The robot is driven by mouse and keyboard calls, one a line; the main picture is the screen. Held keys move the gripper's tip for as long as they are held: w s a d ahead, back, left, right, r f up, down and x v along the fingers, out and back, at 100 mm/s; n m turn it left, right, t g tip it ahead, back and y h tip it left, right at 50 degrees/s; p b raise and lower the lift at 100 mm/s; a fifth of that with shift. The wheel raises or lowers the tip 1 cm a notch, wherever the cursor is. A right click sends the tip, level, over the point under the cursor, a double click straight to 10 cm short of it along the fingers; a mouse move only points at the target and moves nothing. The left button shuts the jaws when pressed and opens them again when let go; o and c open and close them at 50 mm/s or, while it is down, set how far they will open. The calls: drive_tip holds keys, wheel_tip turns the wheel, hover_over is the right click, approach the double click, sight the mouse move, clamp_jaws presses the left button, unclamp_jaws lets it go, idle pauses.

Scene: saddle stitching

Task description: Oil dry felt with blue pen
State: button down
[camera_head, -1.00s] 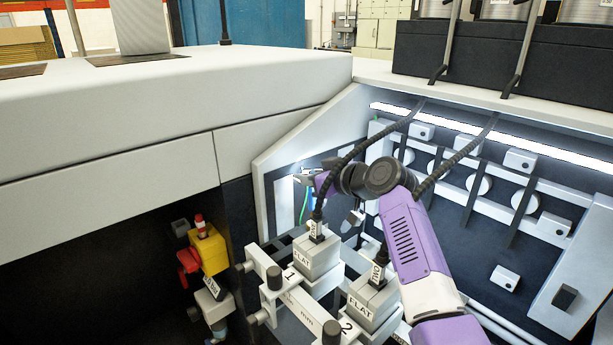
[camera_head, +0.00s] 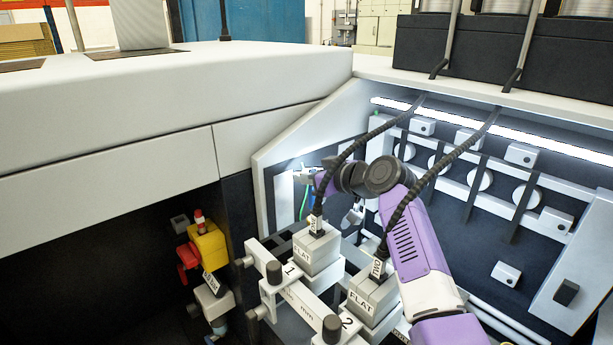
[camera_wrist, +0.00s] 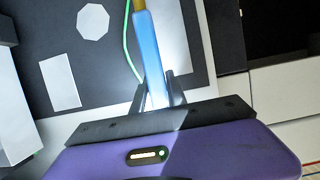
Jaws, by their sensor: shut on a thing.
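The blue pen (camera_wrist: 150,50) is a long blue bar with a yellow-orange end at the top edge of the wrist view. My gripper (camera_wrist: 157,92) is shut on its lower part, one dark finger on each side. In the head view my gripper (camera_head: 304,176) is small, at the lit left end of the machine recess, partly hidden by my arm and a black cable. I cannot make out which part is the dry felt. A pale octagon (camera_wrist: 93,21) and a pale rectangle (camera_wrist: 60,81) lie on the dark surface left of the pen.
A green line (camera_wrist: 126,45) runs close beside the pen. Two grey FLAT blocks, the left (camera_head: 316,250) and the right (camera_head: 371,300), with black cables stand near my arm. A yellow box with a red knob (camera_head: 207,248) is at the left.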

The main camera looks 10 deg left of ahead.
drive_tip(key=shift+f+b, duration=0.3)
drive_tip(key=shift+f, duration=0.05)
drive_tip(key=shift+r, duration=0.1)
wheel_tip(320, 180, up, 4)
drive_tip(key=shift+f+p, duration=0.1)
drive_tip(key=shift+p, duration=1)
drive_tip(key=shift+f+b, duration=0.95)
drive_tip(key=shift+f, duration=0.2)
drive_tip(key=shift+f+b, duration=0.75)
drive_tip(key=shift+f, duration=0.25)
drive_tip(key=shift+r, duration=0.15)
drive_tip(key=shift+r+p, duration=1.15)
drive_tip(key=shift+r, duration=0.8)
